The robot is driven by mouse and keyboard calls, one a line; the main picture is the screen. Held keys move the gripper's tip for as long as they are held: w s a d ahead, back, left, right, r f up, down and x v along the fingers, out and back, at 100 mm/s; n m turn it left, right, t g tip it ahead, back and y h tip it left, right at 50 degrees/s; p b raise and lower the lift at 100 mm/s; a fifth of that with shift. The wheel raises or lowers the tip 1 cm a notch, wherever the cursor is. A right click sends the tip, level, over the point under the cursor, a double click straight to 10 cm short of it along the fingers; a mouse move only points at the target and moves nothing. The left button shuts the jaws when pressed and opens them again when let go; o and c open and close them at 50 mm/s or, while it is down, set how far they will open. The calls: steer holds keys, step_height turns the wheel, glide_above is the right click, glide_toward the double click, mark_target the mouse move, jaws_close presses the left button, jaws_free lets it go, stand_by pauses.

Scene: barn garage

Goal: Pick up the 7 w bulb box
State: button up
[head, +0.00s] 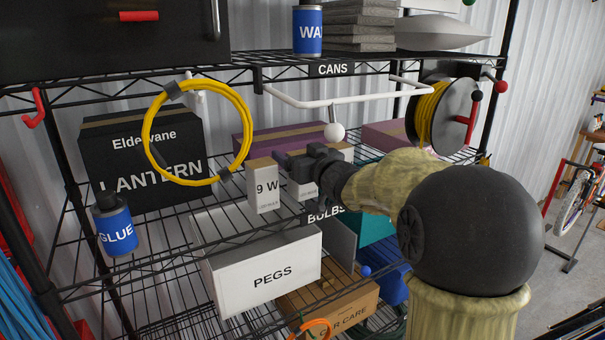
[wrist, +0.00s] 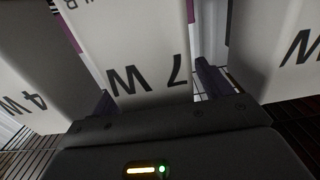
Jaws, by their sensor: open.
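The 7 w bulb box (wrist: 135,45) is a white carton filling the middle of the wrist view, its lettering upside down. My gripper (wrist: 155,88) is open, with one dark finger on each side of this box. I cannot tell whether the fingers touch it. In the head view my gripper (head: 292,160) is over the middle of a row of small white boxes on the shelf. The box under it (head: 300,190), likely the 7 w one, is partly hidden by my gripper and its label is unreadable.
A 9 W box (head: 263,190) stands close on the left. A 4 W box (wrist: 35,85) stands on the other side. A yellow hose ring (head: 147,130) and white rail (head: 335,103) are near. The PEGS box (head: 265,265) is below in front.

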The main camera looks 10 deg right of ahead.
steer(key=c, duration=1.1)
steer(key=shift+o, duration=0.2)
steer(key=shift+r, duration=0.5)
step_height(320, 180, up, 3)
steer(key=shift+s+d+f, duration=0.1)
steer(key=shift+f, duration=0.1)
steer(key=b+v, duration=0.3)
steer(key=v, duration=1.4)
steer(key=shift+s, duration=0.4)
